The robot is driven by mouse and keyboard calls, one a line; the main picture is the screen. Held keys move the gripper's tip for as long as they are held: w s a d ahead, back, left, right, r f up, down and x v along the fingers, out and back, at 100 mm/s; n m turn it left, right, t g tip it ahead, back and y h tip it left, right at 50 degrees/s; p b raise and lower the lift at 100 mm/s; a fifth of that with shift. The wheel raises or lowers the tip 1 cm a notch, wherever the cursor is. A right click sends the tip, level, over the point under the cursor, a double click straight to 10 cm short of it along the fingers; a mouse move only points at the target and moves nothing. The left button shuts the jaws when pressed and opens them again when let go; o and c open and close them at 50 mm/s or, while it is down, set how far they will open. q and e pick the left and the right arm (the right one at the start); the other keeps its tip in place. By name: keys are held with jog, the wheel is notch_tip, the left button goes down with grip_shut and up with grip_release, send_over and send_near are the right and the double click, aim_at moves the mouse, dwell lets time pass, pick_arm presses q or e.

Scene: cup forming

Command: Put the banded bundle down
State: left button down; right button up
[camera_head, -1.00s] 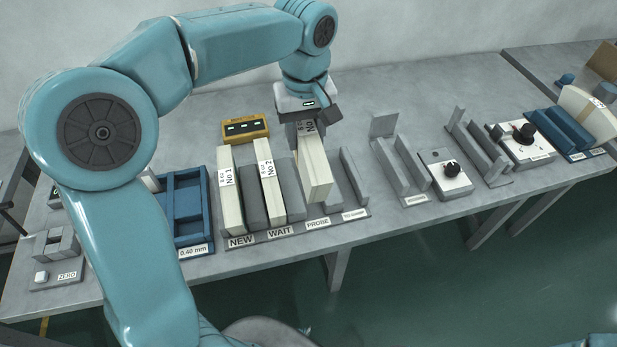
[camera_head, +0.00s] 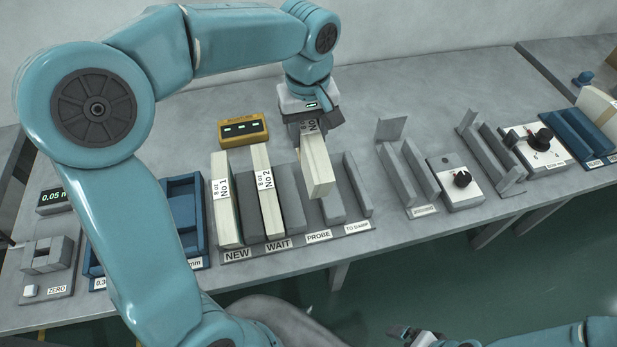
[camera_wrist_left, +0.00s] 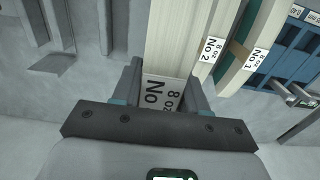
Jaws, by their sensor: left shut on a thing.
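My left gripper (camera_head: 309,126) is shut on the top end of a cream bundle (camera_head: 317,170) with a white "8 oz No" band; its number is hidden. The bundle hangs nearly upright, slightly tilted, over the PROBE slot of the grey rack (camera_head: 235,255), its lower end appearing clear of the rack. In the left wrist view the bundle (camera_wrist_left: 182,40) runs away between both fingers (camera_wrist_left: 163,90). Bundle No 1 (camera_head: 224,205) stands in the NEW slot and bundle No 2 (camera_head: 266,195) in the WAIT slot. My right gripper (camera_head: 415,336) shows partly at the bottom edge.
The TO CLAMP slot (camera_head: 358,185) looks empty. A yellow meter (camera_head: 243,130) stands behind the rack, blue trays (camera_head: 188,215) to the left. A grey stand (camera_head: 410,170) and a knob box (camera_head: 461,183) are to the right. Bare table lies behind these.

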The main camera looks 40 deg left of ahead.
pick_arm(q)
notch_tip(320, 180, down, 14)
jog(key=shift+f, duration=0.15)
jog(key=shift+s, duration=0.15)
jog(key=c, duration=0.6)
grip_release()
jog(key=shift+f, duration=0.15)
notch_tip(320, 180, up, 12)
jog(key=shift+r, duration=0.2)
